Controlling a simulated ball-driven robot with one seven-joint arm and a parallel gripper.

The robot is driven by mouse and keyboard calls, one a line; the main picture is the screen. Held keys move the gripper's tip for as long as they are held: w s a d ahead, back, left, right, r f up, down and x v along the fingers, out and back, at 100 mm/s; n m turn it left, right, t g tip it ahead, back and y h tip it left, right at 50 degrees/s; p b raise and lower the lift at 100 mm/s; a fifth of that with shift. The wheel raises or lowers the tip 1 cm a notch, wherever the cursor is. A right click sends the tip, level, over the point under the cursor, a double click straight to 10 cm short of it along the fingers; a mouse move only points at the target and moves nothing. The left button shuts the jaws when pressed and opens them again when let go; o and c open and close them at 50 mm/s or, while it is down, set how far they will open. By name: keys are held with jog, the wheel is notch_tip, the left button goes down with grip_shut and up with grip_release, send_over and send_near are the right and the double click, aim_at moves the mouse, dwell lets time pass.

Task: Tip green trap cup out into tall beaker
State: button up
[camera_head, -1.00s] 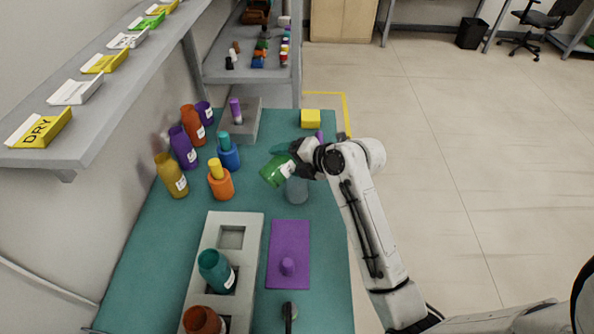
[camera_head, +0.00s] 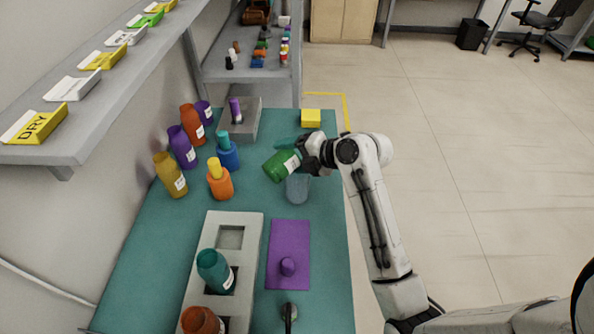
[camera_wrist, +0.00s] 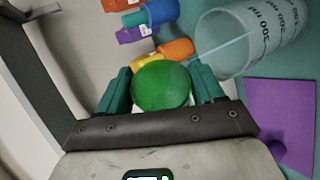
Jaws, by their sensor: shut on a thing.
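The green trap cup (camera_head: 281,166) is a green jar with a white label, held tilted above the bench with its mouth toward the lower left. My gripper (camera_head: 303,156) is shut on it. In the wrist view the green cup (camera_wrist: 161,86) sits between the two teal fingers of my gripper (camera_wrist: 163,88). The tall beaker (camera_head: 297,189) is clear and stands on the bench just below the cup. The beaker's graduation marks show in the wrist view (camera_wrist: 250,40). I see no contents leaving the cup.
Orange (camera_head: 220,182) and blue (camera_head: 228,154) bottles stand left of the beaker. A grey rack (camera_head: 252,235) holding a teal jar (camera_head: 214,270) is in front, beside a purple mat (camera_head: 290,240). A yellow block (camera_head: 311,118) lies behind.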

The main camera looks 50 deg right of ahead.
jog(key=shift+d+m+t+y+b, duration=0.4)
jog(key=shift+m+y+b, duration=0.4)
jog(key=shift+b, duration=0.35)
jog(key=shift+d+m+t+y+b, duration=0.25)
jog(key=shift+m+t+y+b, duration=0.15)
jog(key=shift+m+y+b, duration=0.55)
dwell(2.1)
jog(key=shift+s+d+f+m+t+y+b, duration=0.1)
jog(key=shift+d+m+t+y+b, duration=0.3)
jog(key=shift+b, duration=0.6)
jog(key=shift+f+m+t+y+b, duration=0.1)
jog(key=shift+m+t+b, duration=0.15)
jog(key=shift+m+b, duration=0.55)
jog(key=shift+s+d+m+t+y+b, duration=0.1)
jog(key=shift+d+m+t+y+b, duration=0.2)
jog(key=shift+b, duration=0.85)
dwell(0.9)
